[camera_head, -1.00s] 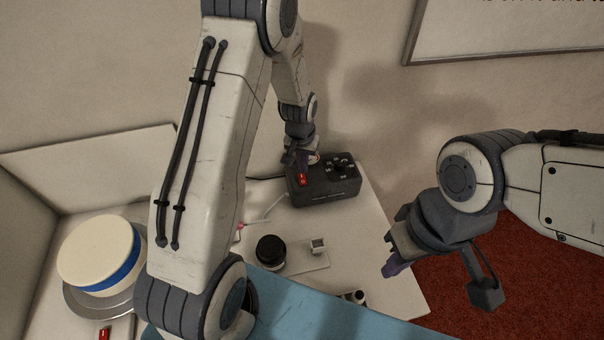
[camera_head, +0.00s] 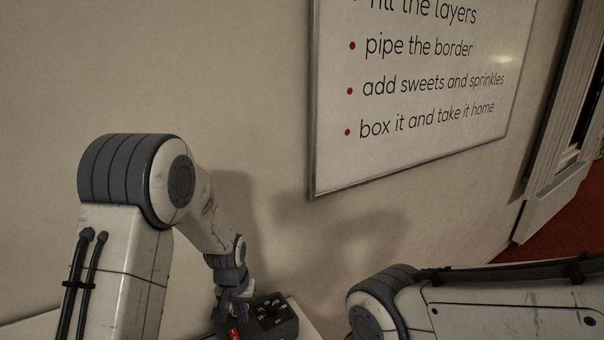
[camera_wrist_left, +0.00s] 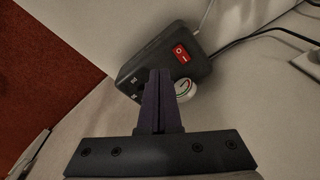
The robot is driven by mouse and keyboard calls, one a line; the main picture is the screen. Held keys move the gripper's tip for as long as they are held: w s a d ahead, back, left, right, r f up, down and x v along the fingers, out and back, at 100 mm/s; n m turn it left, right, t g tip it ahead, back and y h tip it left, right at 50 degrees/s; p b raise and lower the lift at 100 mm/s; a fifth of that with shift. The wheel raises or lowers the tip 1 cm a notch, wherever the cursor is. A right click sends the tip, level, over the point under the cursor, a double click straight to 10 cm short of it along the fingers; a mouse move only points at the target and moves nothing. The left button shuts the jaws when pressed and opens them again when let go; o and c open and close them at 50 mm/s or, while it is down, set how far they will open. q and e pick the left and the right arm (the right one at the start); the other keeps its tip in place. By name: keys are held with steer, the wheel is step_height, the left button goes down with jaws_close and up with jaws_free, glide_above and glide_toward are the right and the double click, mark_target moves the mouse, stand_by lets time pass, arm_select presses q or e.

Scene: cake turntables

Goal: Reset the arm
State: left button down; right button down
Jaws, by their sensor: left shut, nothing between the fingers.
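My left arm reaches down in the head view. Its gripper (camera_head: 229,304) is low in the picture at the left end of a dark control box (camera_head: 278,318). In the left wrist view the gripper's dark fingers (camera_wrist_left: 158,78) are together with nothing between them. They point at the box (camera_wrist_left: 150,55) and overlap its near side; whether they touch it I cannot tell. My right arm shows at lower right in the head view, but its gripper is out of the picture.
The box has a red switch (camera_wrist_left: 181,53) and, at its near side, a white round dial (camera_wrist_left: 184,91) with a coloured arc. Cables run from behind it. A lettered whiteboard (camera_head: 410,110) hangs on the wall. Red floor (camera_wrist_left: 45,70) lies beyond the white table's edge.

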arm_select(q)
steer(key=s+d+r+m+b, duration=0.2)
steer(key=s+d+r, duration=0.3)
steer(key=s+d, duration=0.25)
steer(key=s+d+r+m+b, duration=0.1)
steer(key=s+d+r+m, duration=0.1)
steer(key=s, duration=0.8)
steer(key=s+d+r+m+g+h+b, duration=0.1)
steer(key=s+d+r+m, duration=0.1)
steer(key=s, duration=0.7)
steer(key=shift+s+d+r+m+g, duration=0.3)
steer(key=shift+s+r+m, duration=0.1)
steer(key=shift+m, duration=0.2)
